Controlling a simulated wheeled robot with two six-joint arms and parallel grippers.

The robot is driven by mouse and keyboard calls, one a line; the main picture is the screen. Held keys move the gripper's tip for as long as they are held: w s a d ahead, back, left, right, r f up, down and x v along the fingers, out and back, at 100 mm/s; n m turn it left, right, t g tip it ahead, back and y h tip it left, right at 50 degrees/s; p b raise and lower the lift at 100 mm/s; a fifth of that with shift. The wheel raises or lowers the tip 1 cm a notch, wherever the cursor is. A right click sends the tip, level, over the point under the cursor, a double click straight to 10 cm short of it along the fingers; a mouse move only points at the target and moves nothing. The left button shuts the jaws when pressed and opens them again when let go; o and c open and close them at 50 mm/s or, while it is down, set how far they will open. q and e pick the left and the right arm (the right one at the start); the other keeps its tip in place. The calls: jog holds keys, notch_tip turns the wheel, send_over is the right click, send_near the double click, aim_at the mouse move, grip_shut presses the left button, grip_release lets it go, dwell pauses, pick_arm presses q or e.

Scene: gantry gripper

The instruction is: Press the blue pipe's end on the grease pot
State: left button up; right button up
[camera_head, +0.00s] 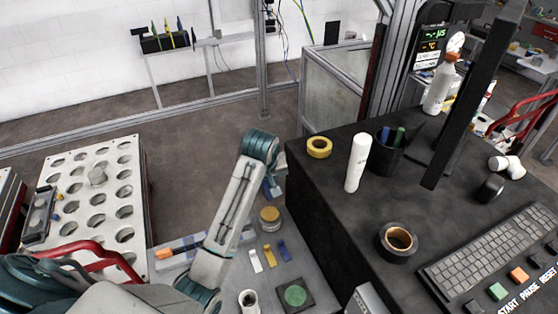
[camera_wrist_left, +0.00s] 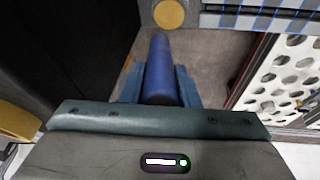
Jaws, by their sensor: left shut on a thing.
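My left gripper (camera_head: 272,188) hangs at the end of the arm, just behind the grease pot in the head view. In the left wrist view its two blue fingers (camera_wrist_left: 160,78) are shut on the blue pipe (camera_wrist_left: 160,62), one on each side. The pipe points away from the wrist. The grease pot (camera_head: 269,217) is a small round tub with a tan-yellow top on the grey table; it also shows at the top of the left wrist view (camera_wrist_left: 168,14). The pipe's far end appears close to the pot, with a gap in the picture. My right gripper is out of view.
A black-topped bench (camera_head: 330,205) with yellow tape (camera_head: 319,147) and a white bottle (camera_head: 357,162) stands right of the gripper. Coloured pieces (camera_head: 269,256), a green pad (camera_head: 295,295) and a white cup (camera_head: 248,301) sit in front of the pot. A perforated white rack (camera_head: 75,170) is left.

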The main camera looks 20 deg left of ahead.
pick_arm(q)
jog(key=shift+s+f, duration=0.55)
jog(key=shift+s, duration=0.1)
jog(key=x, duration=0.2)
jog(key=s+x, duration=0.1)
jog(key=x, duration=0.1)
jog(key=shift+w+d+f, duration=0.1)
jog(key=shift+d+f, duration=0.05)
jog(key=shift+f, duration=0.05)
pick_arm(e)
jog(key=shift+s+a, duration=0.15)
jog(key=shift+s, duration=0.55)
pick_arm(q)
jog(key=shift+f, duration=0.2)
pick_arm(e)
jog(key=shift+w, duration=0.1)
pick_arm(q)
jog(key=shift+f, duration=0.25)
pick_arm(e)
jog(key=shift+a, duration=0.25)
